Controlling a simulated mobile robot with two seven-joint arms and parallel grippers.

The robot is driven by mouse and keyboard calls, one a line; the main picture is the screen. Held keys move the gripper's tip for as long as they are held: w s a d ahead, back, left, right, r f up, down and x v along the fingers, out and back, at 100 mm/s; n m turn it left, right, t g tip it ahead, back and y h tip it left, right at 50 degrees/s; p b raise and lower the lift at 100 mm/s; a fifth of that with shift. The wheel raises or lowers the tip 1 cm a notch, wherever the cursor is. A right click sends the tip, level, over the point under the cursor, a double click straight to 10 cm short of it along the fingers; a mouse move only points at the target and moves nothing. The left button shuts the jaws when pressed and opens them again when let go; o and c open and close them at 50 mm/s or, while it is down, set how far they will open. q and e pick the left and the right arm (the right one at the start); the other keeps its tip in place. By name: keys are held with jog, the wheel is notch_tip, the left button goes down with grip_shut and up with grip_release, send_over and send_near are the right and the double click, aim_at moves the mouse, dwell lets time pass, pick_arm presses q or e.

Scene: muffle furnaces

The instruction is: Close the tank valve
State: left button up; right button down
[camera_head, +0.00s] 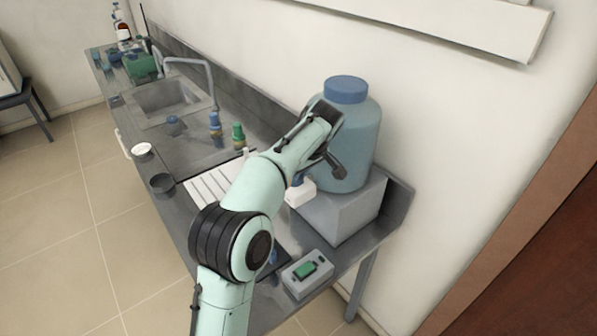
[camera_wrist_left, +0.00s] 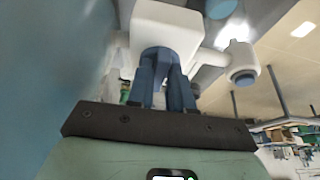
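The tank (camera_head: 352,140) is a blue translucent jug with a blue cap. It stands upright on a grey block at the right end of the bench. Its white tank valve (camera_head: 300,191) sits low on the front, partly hidden by my left arm in the head view. In the left wrist view the white valve body (camera_wrist_left: 165,32) is close ahead, with a blue-ringed spout (camera_wrist_left: 241,66) to its right. My left gripper (camera_wrist_left: 160,62) has its blue fingers close together at the valve body, seemingly closed on its blue part; the exact contact is hard to see. My right gripper is not in view.
The grey block (camera_head: 345,212) stands under the tank. A small box with a green switch (camera_head: 306,270) lies near the bench's front edge. A white ribbed tray (camera_head: 207,186), a green-capped bottle (camera_head: 238,133) and a sink (camera_head: 165,100) are to the left. The wall is close behind.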

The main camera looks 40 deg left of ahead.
pick_arm(q)
jog(key=shift+o, duration=1.2)
jog(key=p+v, duration=0.1)
jog(key=v, duration=1.2)
jog(key=shift+r, duration=0.2)
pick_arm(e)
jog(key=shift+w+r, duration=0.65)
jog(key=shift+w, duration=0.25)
